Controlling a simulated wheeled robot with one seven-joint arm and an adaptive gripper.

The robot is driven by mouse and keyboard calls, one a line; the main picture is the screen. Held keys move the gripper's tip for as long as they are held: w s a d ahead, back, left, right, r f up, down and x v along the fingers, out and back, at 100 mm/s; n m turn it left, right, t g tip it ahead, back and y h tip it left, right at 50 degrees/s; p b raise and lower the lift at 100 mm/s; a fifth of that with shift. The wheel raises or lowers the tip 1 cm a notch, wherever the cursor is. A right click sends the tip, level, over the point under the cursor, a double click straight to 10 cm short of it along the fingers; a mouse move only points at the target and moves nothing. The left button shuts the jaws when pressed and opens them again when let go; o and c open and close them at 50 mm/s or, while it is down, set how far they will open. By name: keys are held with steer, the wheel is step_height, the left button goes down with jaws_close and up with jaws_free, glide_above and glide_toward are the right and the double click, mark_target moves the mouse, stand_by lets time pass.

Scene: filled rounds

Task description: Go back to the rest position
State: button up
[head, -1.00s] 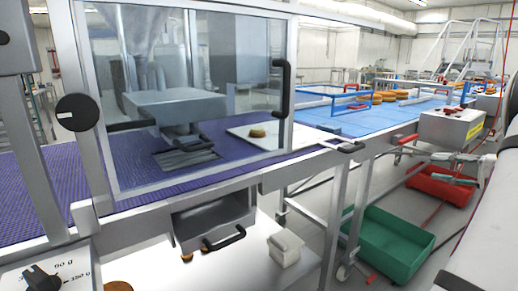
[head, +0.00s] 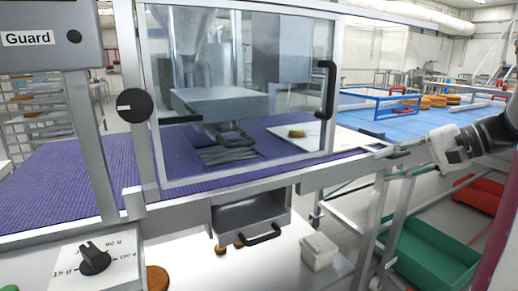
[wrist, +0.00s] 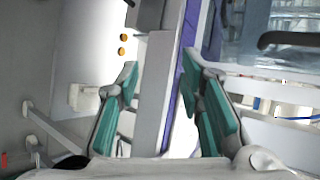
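My gripper (head: 398,154) is at the right of the head view, on my arm reaching in from the right edge. It is beside the right end of the conveyor's metal front rail (head: 330,174). In the wrist view its two teal-padded fingers (wrist: 160,80) stand wide apart and hold nothing. The rail (wrist: 156,95) shows between them in the picture; I cannot tell how close it is or whether they touch it. The rest position itself is not marked in any view.
A clear guard with a black handle (head: 327,92) covers the purple belt (head: 70,185). A filled round (head: 297,134) lies on a white plate behind it. A grey drawer (head: 250,219), white tub (head: 319,250) and green crate (head: 432,255) are lower down. A dial (head: 93,259) is lower left.

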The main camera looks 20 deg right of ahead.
steer(key=s+a+f+n+g, duration=0.1)
steer(key=s+a+n+g, duration=0.25)
steer(key=a, duration=0.95)
steer(key=s+a+f+n+g, duration=0.1)
steer(key=s+a+n+g, duration=0.25)
steer(key=a, duration=0.85)
steer(key=s+a+f+n+g+h, duration=0.1)
steer(key=s+a+f+n+h, duration=0.2)
steer(key=s, duration=0.5)
steer(key=s+a+f+n+g+h, duration=0.1)
steer(key=s+f+n+h, duration=0.1)
steer(key=s+f+h, duration=0.35)
step_height(320, 180, up, 26)
steer(key=s+t+y+p, duration=0.1)
steer(key=t+p, duration=0.2)
steer(key=p, duration=1.9)
steer(key=shift+s+d+t, duration=0.2)
steer(key=shift+s+t, duration=0.05)
steer(key=shift+t, duration=0.05)
